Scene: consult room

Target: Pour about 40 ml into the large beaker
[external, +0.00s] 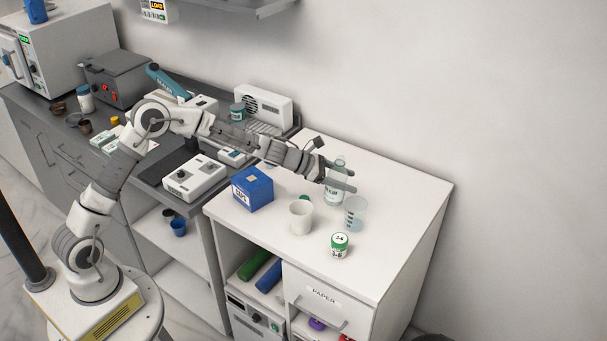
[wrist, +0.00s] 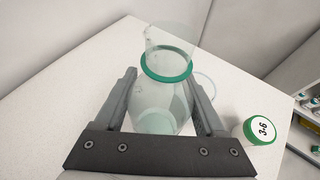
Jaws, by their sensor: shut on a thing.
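My gripper (external: 350,183) is shut around a clear glass bottle (external: 334,193) with a label, which looks roughly upright at the back of the white counter. In the wrist view, the fingers (wrist: 164,98) lie on either side of the bottle's clear body (wrist: 158,105); a green ring (wrist: 168,66) circles its upper part. Whether its base touches the counter is not clear. A clear graduated beaker (external: 355,214) stands just in front and to the right of the bottle. A whitish cup (external: 301,217) stands to the front left.
A white jar with a green lid (external: 339,245), marked 3-6, stands in front of the beaker; it also shows in the wrist view (wrist: 262,130). A blue box (external: 252,188) stands left of the cup. The counter's right side is clear.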

